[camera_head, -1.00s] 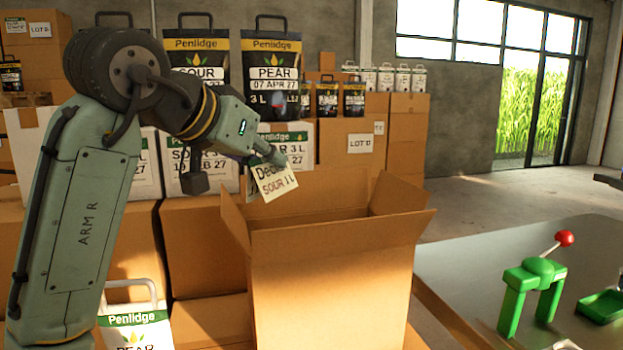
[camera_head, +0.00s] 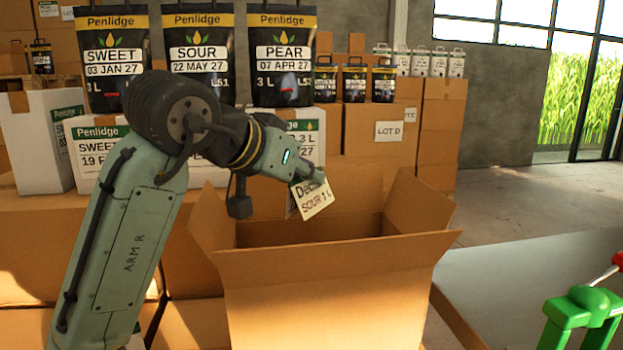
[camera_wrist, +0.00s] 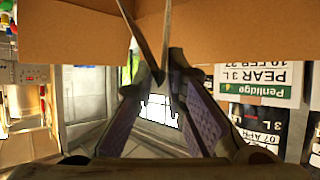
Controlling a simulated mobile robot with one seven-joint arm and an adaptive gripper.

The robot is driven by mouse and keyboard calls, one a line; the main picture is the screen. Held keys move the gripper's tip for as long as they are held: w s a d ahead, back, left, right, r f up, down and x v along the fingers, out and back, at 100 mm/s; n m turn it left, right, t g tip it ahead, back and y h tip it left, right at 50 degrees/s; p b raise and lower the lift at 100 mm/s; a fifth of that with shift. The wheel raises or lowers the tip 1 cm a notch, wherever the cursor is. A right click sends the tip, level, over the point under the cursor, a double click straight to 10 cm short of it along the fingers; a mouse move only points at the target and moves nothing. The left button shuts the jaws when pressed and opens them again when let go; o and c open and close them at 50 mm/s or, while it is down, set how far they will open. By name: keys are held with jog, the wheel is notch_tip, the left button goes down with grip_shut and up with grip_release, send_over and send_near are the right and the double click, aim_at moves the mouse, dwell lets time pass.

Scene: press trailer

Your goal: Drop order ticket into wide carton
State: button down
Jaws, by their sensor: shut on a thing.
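The order ticket (camera_head: 316,200) is a small cream card with dark print, including "SOUR 1 L". My gripper (camera_head: 314,178) is shut on its upper edge, and the ticket hangs tilted below the fingertips. The wide carton (camera_head: 330,300) is a brown cardboard box with its top flaps spread open. In the head view the ticket appears above the carton's opening, in front of its back flap; its exact height over the rim is hard to tell. In the wrist view my gripper's fingers (camera_wrist: 160,78) converge on thin, edge-on sheets.
Several Penlidge bags (camera_head: 199,55) stand on white boxes behind my arm. Stacked brown boxes (camera_head: 388,150) stand behind the carton. A grey table (camera_head: 500,285) with a green lever device (camera_head: 585,318) is at the right. Open floor lies beyond it.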

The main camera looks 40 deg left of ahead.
aim_at(308, 217)
jog(key=shift+w+f, duration=0.15)
jog(key=shift+f, duration=1.75)
jog(key=shift+w+f, duration=0.1)
jog(key=shift+f, duration=1.75)
jog(key=c, duration=1.6)
grip_release()
jog(key=shift+o, duration=0.2)
notch_tip(308, 217, up, 10)
jog(key=shift+r, duration=0.1)
